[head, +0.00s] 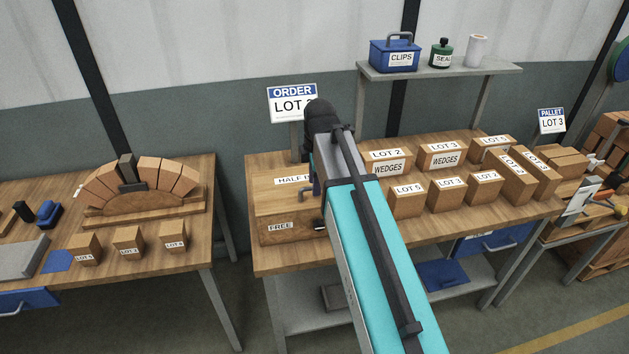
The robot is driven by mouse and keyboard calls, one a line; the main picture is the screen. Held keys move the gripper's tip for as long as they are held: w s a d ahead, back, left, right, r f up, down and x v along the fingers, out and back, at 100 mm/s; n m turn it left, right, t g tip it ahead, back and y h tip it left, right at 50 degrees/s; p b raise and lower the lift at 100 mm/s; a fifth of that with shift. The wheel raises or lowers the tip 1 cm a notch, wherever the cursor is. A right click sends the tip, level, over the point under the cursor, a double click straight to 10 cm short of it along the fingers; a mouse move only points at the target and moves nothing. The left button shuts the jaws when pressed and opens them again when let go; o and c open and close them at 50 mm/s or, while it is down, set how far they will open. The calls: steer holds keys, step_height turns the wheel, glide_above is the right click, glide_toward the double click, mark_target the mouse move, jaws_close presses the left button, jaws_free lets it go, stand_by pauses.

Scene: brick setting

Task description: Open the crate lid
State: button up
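The wooden crate (264,232) stands at the left end of the middle bench, with a "FREE" label on its front. Its flat lid (267,192) lies level on top and looks shut; a label beginning "HALF B" shows on it, the rest hidden by my arm. My turquoise arm reaches across the crate's right side. A small dark tip of my gripper (319,224) shows at the crate's right front; the rest is hidden behind the arm. I cannot tell whether it is open or touching the crate. A small grey-blue part beside the arm, over the lid, is unclear.
Several labelled wooden blocks (406,198) stand right of my arm on the middle bench (395,238). An "ORDER LOT" sign (292,104) rises behind the crate. A shelf (440,70) hangs above. The left bench (200,228) holds a brick arch (135,190), with a floor gap between benches.

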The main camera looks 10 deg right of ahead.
jaws_close()
stand_by(0.5)
